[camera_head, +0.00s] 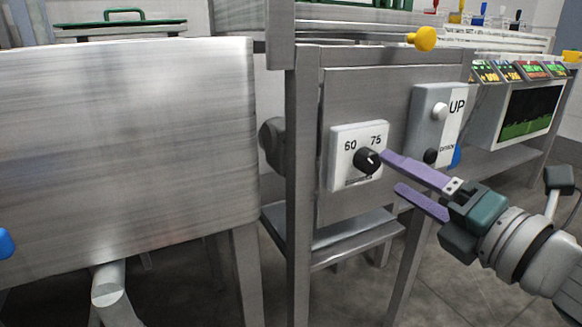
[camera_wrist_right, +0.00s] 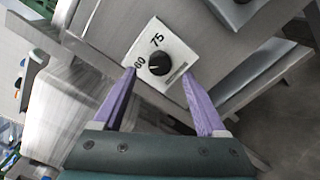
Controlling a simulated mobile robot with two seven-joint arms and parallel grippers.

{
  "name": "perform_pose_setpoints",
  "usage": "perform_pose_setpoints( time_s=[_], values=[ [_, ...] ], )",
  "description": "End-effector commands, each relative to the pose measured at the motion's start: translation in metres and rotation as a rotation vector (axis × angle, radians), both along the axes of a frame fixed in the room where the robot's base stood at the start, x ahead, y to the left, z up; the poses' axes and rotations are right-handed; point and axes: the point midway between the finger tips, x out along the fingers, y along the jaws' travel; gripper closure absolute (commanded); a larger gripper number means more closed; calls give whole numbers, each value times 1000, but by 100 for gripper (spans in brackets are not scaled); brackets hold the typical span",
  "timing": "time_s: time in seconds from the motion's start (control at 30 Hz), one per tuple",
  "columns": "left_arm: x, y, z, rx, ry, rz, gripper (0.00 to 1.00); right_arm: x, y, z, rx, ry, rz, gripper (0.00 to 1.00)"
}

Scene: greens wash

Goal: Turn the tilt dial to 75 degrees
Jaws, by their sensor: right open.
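The tilt dial is a round black knob (camera_head: 367,161) on a white plate (camera_head: 343,137) marked 60 and 75, fixed to a steel panel. A small light mark shows on the knob; I cannot tell exactly which number it points to. My right gripper (camera_head: 390,170) is open and empty, its purple fingers pointing at the plate from the right. In the right wrist view the knob (camera_wrist_right: 159,61) lies between and beyond the fingertips (camera_wrist_right: 159,74). The fingers do not appear closed on it. My left gripper is not in view.
A grey box marked UP (camera_head: 430,112), with a white and a black button, is mounted right of the dial. A yellow knob (camera_head: 424,39) sticks out above. A large steel tank (camera_head: 130,140) fills the left. A screen (camera_head: 530,112) stands at the right.

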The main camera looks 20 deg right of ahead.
Motion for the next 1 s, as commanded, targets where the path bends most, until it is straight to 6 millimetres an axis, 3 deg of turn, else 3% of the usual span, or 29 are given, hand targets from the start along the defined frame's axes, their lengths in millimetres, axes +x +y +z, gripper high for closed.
perform_pose_setpoints(
  time_s=[0.1, 0.3, 0.67, 1.0],
  values=[
    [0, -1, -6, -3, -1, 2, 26, 22, 2, -1, 0, -2, 2, 26],
    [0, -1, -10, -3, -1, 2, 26, 43, 3, -1, 1, -1, 1, 26],
    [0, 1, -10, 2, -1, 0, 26, 47, 4, -1, 2, 1, -1, 27],
    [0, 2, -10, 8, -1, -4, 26, 47, 4, -1, 3, 1, -1, 65]
  ],
)
